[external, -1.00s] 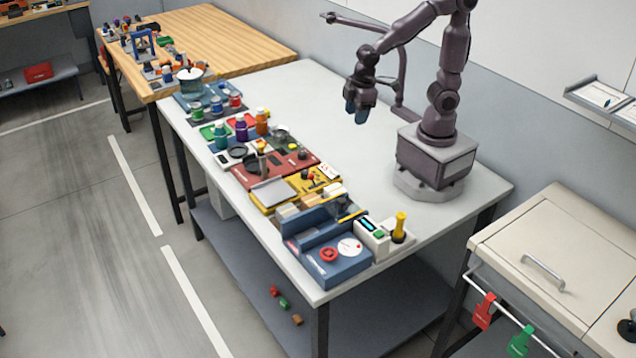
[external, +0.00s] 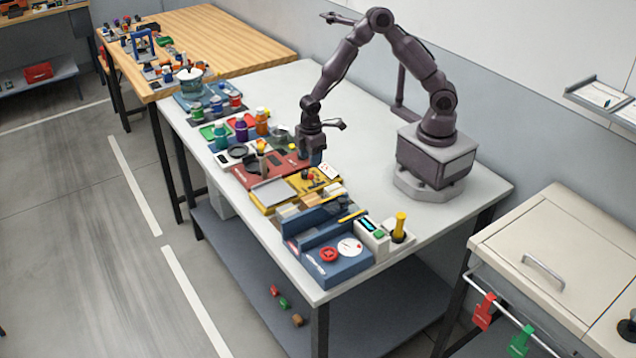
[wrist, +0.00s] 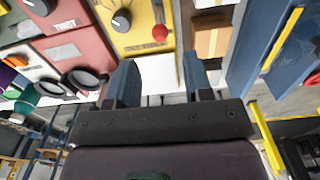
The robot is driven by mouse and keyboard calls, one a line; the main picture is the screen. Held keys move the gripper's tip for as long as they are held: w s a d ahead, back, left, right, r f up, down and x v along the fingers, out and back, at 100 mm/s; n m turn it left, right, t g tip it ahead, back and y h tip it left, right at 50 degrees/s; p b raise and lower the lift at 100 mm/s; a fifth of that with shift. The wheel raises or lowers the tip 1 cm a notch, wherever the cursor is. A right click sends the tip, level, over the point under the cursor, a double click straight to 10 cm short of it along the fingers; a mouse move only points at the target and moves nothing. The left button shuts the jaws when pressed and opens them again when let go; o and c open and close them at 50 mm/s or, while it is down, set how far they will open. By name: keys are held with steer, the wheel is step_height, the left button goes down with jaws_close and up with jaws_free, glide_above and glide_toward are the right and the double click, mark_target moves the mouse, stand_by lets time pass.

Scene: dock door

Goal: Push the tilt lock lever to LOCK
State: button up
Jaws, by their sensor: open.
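A yellow panel (external: 297,186) sits mid-row on the grey table. It carries a small lever with a red ball knob (external: 307,174), which may be the tilt lock lever; I cannot read its markings. The red knob also shows in the wrist view (wrist: 160,33), at the top centre beyond my fingers, on the yellow panel (wrist: 137,42) beside a black dial (wrist: 121,20). My gripper (external: 314,160) hangs just behind the red and yellow panels. In the wrist view my gripper (wrist: 160,85) is open and empty, its two blue fingers apart and not touching the knob.
A red panel (external: 283,177) with a dark dish adjoins on the left. A blue fixture (external: 335,262) and a yellow-handled tool (external: 399,225) stand towards the front right. Wooden blocks (wrist: 212,42) lie between the yellow panel and blue fixture.

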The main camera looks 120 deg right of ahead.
mark_target(311, 174)
step_height(311, 174, down, 7)
steer(key=shift+r, duration=0.2)
